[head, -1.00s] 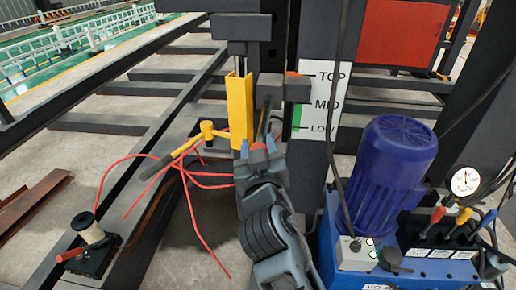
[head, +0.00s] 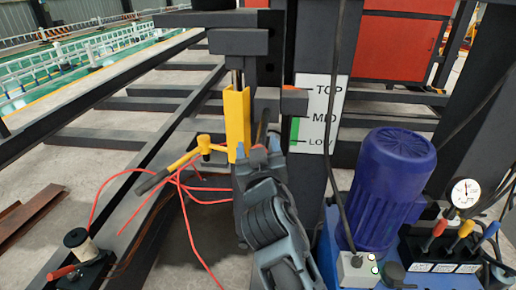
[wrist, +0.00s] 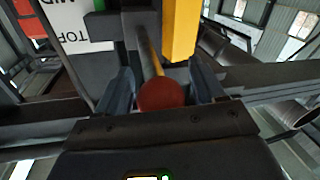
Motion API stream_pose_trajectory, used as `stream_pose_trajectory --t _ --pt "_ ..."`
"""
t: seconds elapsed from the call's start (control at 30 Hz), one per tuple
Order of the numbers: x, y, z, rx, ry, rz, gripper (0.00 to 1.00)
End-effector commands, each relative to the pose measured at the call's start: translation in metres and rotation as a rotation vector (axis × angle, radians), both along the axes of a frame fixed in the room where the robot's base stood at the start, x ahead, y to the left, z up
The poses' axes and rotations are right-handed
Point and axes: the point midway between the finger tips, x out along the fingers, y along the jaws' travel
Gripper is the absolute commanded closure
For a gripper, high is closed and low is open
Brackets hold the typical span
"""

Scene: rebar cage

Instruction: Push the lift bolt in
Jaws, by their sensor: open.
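The lift bolt shows in the wrist view as a brass-coloured rod (wrist: 157,61) with a round dark red knob (wrist: 162,95) at its near end. Its far end runs to a dark block beside a yellow upright guide (wrist: 180,30). My gripper (wrist: 162,84) is open, with one finger on each side of the knob; I cannot tell whether they touch it. In the head view my gripper (head: 257,152) is just below the dark block (head: 267,104), right of the yellow guide (head: 236,120). There the knob is mostly hidden by my gripper.
A white TOP/MID/LOW scale (head: 318,112) is on the post right of the guide. A yellow lever (head: 185,160) with a dark grip and red cables (head: 205,190) lie left. A blue motor (head: 390,180) and gauge (head: 466,192) stand close on the right.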

Motion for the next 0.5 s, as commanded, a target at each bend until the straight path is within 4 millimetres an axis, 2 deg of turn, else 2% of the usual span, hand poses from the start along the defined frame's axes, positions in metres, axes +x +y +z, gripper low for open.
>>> stream_pose_trajectory --t 0.13,0.23,0.5 --pt "-0.003 0.0 0.0 0.0 0.0 0.0 0.31" --pt "-0.012 -0.002 -0.001 0.0 0.0 0.001 0.31" --pt "-0.055 -0.009 -0.002 0.001 0.0 0.001 0.31"
